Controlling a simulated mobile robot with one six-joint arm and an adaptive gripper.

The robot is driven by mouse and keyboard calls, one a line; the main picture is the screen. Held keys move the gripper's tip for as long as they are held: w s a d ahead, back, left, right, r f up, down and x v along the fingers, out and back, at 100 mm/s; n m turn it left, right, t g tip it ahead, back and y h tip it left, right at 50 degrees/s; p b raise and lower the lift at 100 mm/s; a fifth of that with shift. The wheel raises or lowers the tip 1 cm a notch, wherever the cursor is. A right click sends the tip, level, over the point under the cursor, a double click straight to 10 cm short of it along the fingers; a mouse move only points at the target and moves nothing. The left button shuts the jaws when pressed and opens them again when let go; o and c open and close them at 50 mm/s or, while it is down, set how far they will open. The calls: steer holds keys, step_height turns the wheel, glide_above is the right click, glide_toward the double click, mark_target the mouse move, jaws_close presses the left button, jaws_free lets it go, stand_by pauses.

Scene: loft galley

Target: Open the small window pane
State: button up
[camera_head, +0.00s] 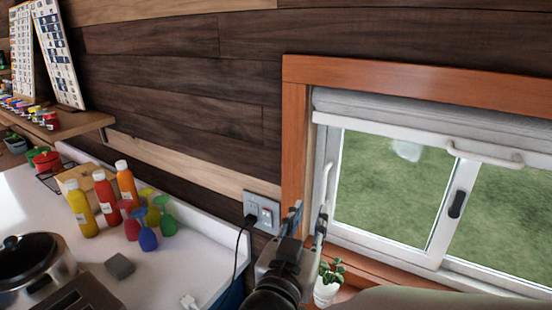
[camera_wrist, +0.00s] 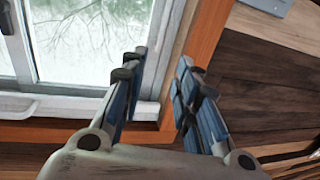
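The white-framed window shows a left pane (camera_head: 390,190) and a right pane (camera_head: 510,225) in the head view. A white vertical handle (camera_head: 328,184) is on the left pane's left edge, and a black latch (camera_head: 457,204) is on the upright between the panes. My gripper (camera_head: 306,216) is open and empty at the window's lower left, by the orange wooden frame (camera_head: 297,120). In the wrist view my gripper's (camera_wrist: 157,82) two fingers stand apart, with the wooden frame between them and the glass (camera_wrist: 90,40) to the left. I cannot tell whether they touch anything.
A white bar (camera_head: 485,153) runs along the blind's lower edge. A potted plant (camera_head: 328,283) stands on the sill below my gripper. A socket (camera_head: 262,212) with a plugged cable is left. Bottles (camera_head: 105,198) and a pot (camera_head: 35,262) fill the counter.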

mark_target(324, 180)
steer(key=p+x, duration=0.1)
steer(key=x, duration=1.5)
steer(key=shift+w, duration=0.3)
jaws_close()
